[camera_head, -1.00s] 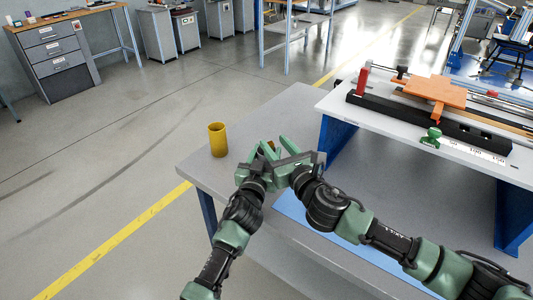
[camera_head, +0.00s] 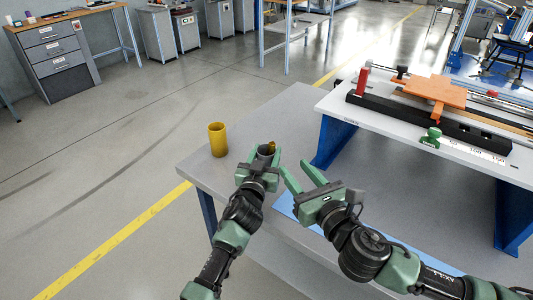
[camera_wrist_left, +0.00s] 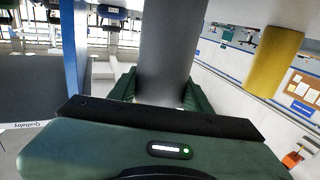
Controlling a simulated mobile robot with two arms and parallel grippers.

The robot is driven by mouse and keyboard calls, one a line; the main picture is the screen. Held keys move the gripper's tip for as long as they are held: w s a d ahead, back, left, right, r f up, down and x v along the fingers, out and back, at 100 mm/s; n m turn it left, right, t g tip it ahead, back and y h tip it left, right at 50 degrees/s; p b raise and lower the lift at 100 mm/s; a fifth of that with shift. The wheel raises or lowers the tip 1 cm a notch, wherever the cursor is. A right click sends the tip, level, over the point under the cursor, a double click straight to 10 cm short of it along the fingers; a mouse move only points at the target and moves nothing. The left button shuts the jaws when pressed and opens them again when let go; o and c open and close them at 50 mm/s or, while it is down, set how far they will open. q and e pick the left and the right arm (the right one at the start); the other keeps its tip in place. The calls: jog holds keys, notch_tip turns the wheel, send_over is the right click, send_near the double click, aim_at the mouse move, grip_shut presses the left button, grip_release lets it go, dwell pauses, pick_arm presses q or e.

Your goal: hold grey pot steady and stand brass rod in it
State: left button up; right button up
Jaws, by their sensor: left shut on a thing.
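My left gripper (camera_head: 265,156) is shut on the grey pot (camera_head: 263,152) at the left part of the grey table. In the left wrist view the pot (camera_wrist_left: 172,40) is a large grey cylinder between my fingers. The brass rod (camera_head: 271,146) shows as a small brass piece at the pot's mouth, leaning to the right side; its lower part is hidden. My right gripper (camera_head: 295,167) is open and empty, to the right of the pot and apart from it.
A yellow cup (camera_head: 217,140) stands on the table (camera_head: 300,115) near its left edge, left of the pot. A blue mat (camera_head: 288,207) lies under my right arm. A raised white bench (camera_head: 350,115) with a black rail and orange plate stands at the right.

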jog(key=shift+s+d, duration=0.15)
jog(key=shift+s, duration=0.2)
pick_arm(q)
jog(key=o, duration=1.5)
jog(key=v, duration=1.2)
